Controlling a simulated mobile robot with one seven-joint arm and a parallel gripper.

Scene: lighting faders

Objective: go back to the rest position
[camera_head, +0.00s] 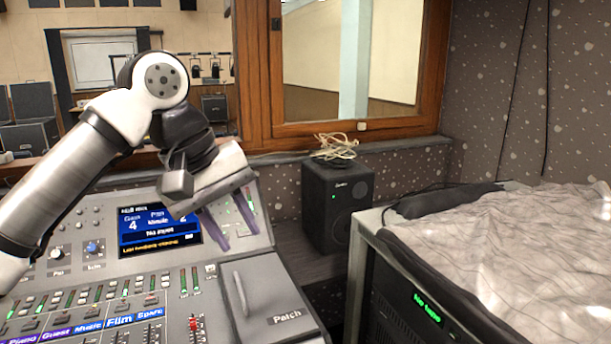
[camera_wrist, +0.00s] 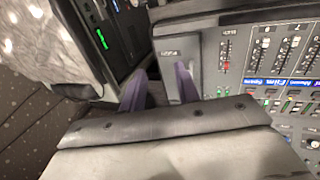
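My gripper (camera_head: 231,226) hangs above the upper right part of the grey fader console (camera_head: 118,268), just right of its lit screen (camera_head: 160,230). Its two purple fingers are apart with nothing between them. In the wrist view my gripper (camera_wrist: 160,88) also shows empty, pointing toward the console's Patch end. A red fader cap (camera_head: 193,323) stands in its slot at the console's lower right; it shows in the wrist view (camera_wrist: 226,66) too. My arm comes in from the left and hides part of the console's upper left.
A black speaker (camera_head: 338,205) with a coiled cable (camera_head: 336,147) on top stands to the right. A rack unit (camera_head: 420,305) under a crumpled light cover (camera_head: 520,240) fills the right side. A wooden window frame (camera_head: 262,80) is behind. The air above the console's front is clear.

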